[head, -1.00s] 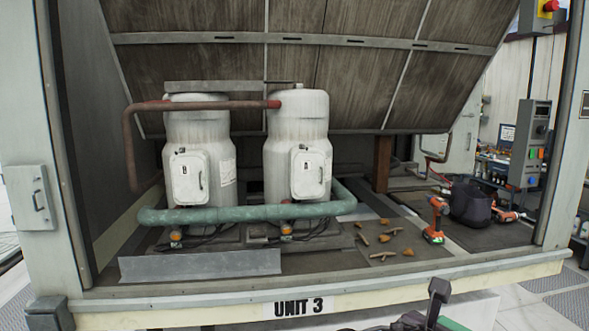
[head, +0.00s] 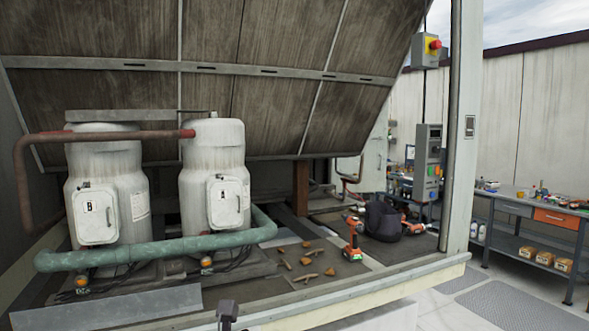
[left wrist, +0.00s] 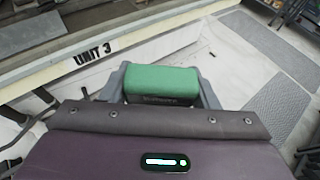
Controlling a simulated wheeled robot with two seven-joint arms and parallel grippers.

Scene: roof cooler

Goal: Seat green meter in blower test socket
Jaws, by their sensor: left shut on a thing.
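The green meter (left wrist: 162,80) is between the two grey fingers of my left gripper (left wrist: 161,88) in the left wrist view. The gripper is shut on it, and its lower part is dark. The meter is held in front of the UNIT 3 housing edge, over the pale floor. In the head view only a small dark part shows at the bottom edge, and I cannot tell which part of me it is. My right gripper is not in view. I cannot make out the blower test socket in either view.
The open unit (head: 360,290) holds two white tanks (head: 213,175) and a green pipe (head: 160,250).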

